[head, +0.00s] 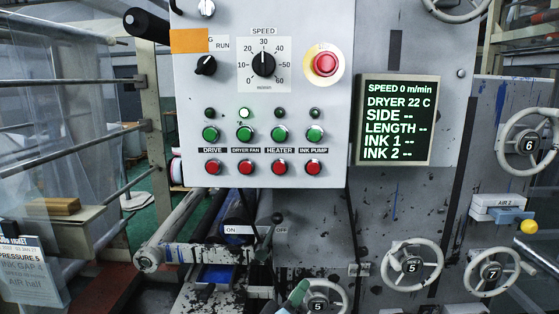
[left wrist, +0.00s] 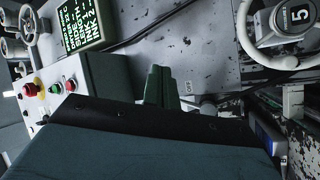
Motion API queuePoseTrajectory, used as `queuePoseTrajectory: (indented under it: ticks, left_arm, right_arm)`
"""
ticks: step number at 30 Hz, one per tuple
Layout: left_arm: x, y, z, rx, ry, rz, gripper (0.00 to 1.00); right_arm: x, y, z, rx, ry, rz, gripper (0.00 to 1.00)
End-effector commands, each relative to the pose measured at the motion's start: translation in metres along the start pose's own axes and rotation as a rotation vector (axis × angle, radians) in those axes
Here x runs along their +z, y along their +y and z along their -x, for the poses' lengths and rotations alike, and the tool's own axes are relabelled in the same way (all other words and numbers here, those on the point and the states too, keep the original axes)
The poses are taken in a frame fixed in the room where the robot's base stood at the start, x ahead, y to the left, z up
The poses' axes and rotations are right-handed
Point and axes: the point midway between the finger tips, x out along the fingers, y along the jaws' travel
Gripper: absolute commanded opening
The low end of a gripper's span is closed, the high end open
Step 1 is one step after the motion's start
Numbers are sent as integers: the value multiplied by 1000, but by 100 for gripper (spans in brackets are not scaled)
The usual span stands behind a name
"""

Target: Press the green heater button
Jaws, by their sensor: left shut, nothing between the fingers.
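The green heater button (head: 280,134) sits on the grey control panel (head: 335,140), third in the row of green buttons. The small lamp (head: 279,113) above it is dark, and a red button (head: 279,168) is below its HEATER label. My left gripper (head: 298,292) shows at the bottom of the head view, well below the panel and apart from the button. In the left wrist view its dark green fingers (left wrist: 160,86) are shut and empty. The panel's side shows there, with a red and a green button whose labels I cannot read. My right gripper is not in view.
The lamp above DRYER FAN (head: 244,113) is lit. A display (head: 396,120) reads SPEED 0 m/min and DRYER 22 C. An ON/OFF switch (head: 240,228) is below the panel. Handwheel 5 (head: 412,266) and other handwheels stand at the lower right.

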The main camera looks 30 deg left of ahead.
Motion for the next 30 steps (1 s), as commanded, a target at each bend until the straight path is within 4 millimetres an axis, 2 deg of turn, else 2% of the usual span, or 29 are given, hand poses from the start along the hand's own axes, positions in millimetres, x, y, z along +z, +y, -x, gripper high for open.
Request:
queuePoseTrajectory:
  ticks: [1, 5, 9, 12, 15, 18, 21, 30]
  left_arm:
    - [-24, 34, -9, 50, 45, 56, 0]
    - [-77, 108, -19, 165, 142, 227, 0]
    - [-130, 184, -16, 286, 206, 418, 0]
    - [-158, 226, -9, 355, 224, 537, 0]
    - [-177, 257, 0, 405, 226, 627, 0]
    - [-188, 274, 6, 433, 221, 683, 0]
    - [-192, 281, 9, 445, 218, 709, 0]
    - [-192, 281, 9, 446, 217, 712, 0]
  right_arm:
    - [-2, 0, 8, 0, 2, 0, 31]
    - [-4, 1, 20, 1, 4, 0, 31]
    - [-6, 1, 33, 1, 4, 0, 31]
    - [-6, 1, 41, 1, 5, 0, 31]
    - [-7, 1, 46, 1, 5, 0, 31]
    - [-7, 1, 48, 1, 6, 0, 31]
    - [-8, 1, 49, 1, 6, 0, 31]
    - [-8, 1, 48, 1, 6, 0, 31]
